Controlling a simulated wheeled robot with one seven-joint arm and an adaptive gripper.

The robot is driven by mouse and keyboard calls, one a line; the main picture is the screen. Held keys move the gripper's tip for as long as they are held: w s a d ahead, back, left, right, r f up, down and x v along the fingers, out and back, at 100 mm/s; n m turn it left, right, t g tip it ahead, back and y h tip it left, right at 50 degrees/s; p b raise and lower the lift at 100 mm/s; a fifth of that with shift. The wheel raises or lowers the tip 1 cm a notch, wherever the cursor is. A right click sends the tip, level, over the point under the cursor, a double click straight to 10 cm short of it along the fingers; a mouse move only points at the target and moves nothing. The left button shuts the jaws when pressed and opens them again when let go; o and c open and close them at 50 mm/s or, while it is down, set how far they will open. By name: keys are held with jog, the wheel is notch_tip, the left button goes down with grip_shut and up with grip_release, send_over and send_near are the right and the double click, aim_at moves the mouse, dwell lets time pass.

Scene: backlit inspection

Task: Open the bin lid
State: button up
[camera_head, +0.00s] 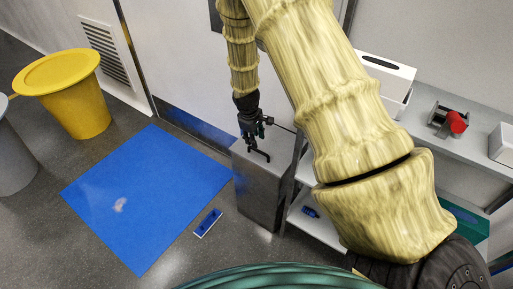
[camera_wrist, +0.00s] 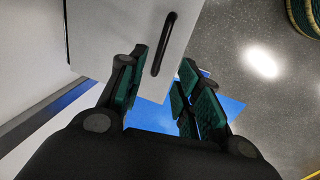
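A grey box-shaped bin (camera_head: 259,188) stands on the floor against the wall, with its flat lid (camera_head: 278,143) shut. In the wrist view the pale lid (camera_wrist: 110,25) carries a long black bar handle (camera_wrist: 165,42). My gripper (camera_head: 252,140) hangs over the bin's top, pointing down. In the wrist view my gripper (camera_wrist: 160,80) is open, with green-padded fingers apart. The handle's near end appears between the fingertips, and no finger is seen closed on it. I cannot tell the exact gap in depth. My arm hides part of the surroundings in the head view.
A blue mat (camera_head: 150,195) and a small blue-and-white object (camera_head: 208,222) lie on the floor left of the bin. A yellow round bin (camera_head: 75,100) stands further left. A shelf unit (camera_head: 455,145) with a white box (camera_head: 385,72) and a red-knobbed device (camera_head: 456,123) stands right.

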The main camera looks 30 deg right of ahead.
aim_at(257, 150)
jog(key=shift+w+d+f+p, duration=0.1)
jog(key=shift+d+f, duration=0.15)
jog(key=shift+f, duration=1)
jog(key=shift+w+d+f+p, duration=0.1)
jog(key=shift+d+f, duration=0.1)
jog(key=shift+f, duration=1.1)
jog(key=shift+w+d+f+p, duration=0.1)
jog(key=shift+d+f, duration=0.15)
jog(key=shift+f, duration=1)
grip_shut()
